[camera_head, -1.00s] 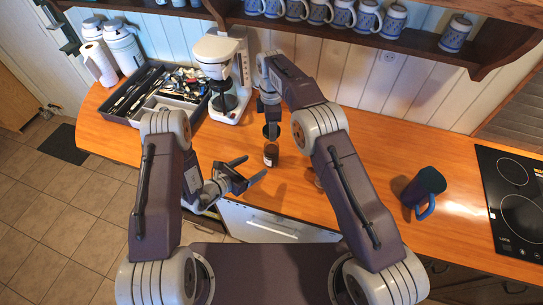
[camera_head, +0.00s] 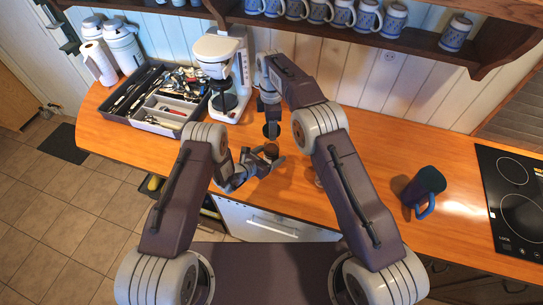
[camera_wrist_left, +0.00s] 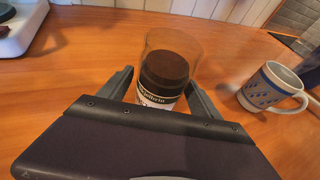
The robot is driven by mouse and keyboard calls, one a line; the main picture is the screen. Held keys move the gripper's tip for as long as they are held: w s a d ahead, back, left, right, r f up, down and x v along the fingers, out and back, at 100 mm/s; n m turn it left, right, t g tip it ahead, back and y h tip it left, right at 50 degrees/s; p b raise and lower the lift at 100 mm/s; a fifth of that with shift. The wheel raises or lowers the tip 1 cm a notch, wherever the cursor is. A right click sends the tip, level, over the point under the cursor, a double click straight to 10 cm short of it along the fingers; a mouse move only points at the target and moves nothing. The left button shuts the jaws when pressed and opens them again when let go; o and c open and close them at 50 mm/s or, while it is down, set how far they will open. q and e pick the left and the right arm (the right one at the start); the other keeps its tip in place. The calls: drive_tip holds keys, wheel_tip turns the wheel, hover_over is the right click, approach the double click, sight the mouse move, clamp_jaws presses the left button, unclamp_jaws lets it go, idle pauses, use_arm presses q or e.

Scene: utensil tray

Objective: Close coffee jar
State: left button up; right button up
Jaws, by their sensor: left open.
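The coffee jar (camera_head: 271,150) stands upright on the wooden counter. In the left wrist view the jar (camera_wrist_left: 166,70) is clear glass with dark coffee inside and a label low on its front; no lid shows on it. My left gripper (camera_head: 265,165) is open, with its fingers on either side of the jar; I cannot tell whether they touch it. My right gripper (camera_head: 271,122) points down just behind and above the jar. A dark round lid (camera_head: 271,131) shows at its tip, held above the counter. The right fingers are mostly hidden.
A white and blue mug (camera_wrist_left: 270,88) stands close right of the jar, mostly hidden by my right arm in the head view. A coffee maker (camera_head: 222,75) and a utensil tray (camera_head: 158,129) are at the left. A blue pitcher (camera_head: 425,187) and cooktop (camera_head: 515,200) are at the right.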

use_arm(q)
clamp_jaws()
use_arm(e)
drive_tip(key=shift+f, duration=2.5)
drive_tip(key=shift+f, duration=0.1)
drive_tip(key=shift+f, duration=0.8)
drive_tip(key=shift+f, duration=0.55)
